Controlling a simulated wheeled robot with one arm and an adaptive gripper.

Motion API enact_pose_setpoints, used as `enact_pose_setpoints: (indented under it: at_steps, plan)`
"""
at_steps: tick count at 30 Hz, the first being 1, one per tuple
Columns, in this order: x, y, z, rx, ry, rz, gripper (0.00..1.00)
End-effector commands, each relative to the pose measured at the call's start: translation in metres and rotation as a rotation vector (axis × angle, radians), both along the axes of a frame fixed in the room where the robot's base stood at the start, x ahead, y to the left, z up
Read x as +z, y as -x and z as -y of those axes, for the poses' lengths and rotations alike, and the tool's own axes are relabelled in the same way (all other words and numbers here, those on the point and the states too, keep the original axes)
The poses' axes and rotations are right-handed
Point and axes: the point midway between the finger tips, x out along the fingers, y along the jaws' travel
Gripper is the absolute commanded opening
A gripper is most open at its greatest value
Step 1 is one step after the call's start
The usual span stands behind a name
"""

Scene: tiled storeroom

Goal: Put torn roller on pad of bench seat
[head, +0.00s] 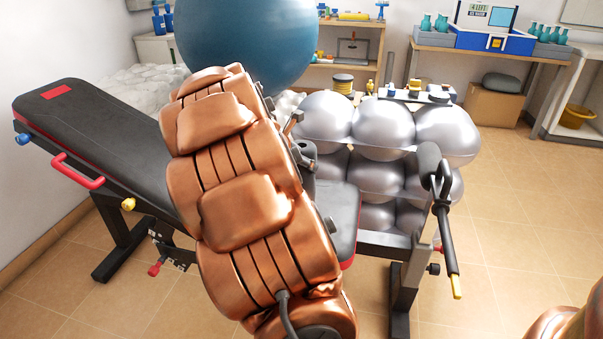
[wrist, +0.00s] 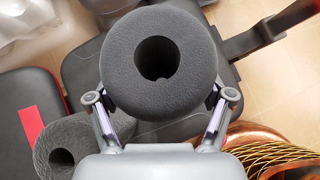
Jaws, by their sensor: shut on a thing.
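My gripper (wrist: 160,108) is shut on a dark grey foam roller (wrist: 125,72) with a round hole facing the camera. No tear shows on its visible side. A second grey roller (wrist: 88,132) lies at lower left in the wrist view, partly hidden; I cannot tell what it rests on. The bench's black seat pad (wrist: 82,75) is beneath the held roller; the gap between them is unclear. In the head view, the seat pad (head: 345,212) shows behind my copper arm, which hides most of my gripper. The backrest pad (head: 95,125) slopes up left, with a red patch.
A foam-padded bar (head: 430,165) stands at the bench's right end. Silver balls (head: 375,130) are stacked behind the bench, near a large blue ball (head: 245,40). A worktable (head: 470,50) and cardboard box (head: 492,103) stand at the back.

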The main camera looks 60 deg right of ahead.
Motion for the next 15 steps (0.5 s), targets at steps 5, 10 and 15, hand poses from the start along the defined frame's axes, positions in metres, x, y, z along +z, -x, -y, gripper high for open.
enact_pose_setpoints:
  at_steps: [5,10,15]
  plan:
    - [-0.003,-0.008,0.017,0.0,0.0,-0.001,0.42]
    - [-0.003,-0.009,0.022,-0.001,-0.001,-0.003,0.42]
    - [-0.017,-0.01,0.027,-0.002,-0.001,-0.003,0.42]
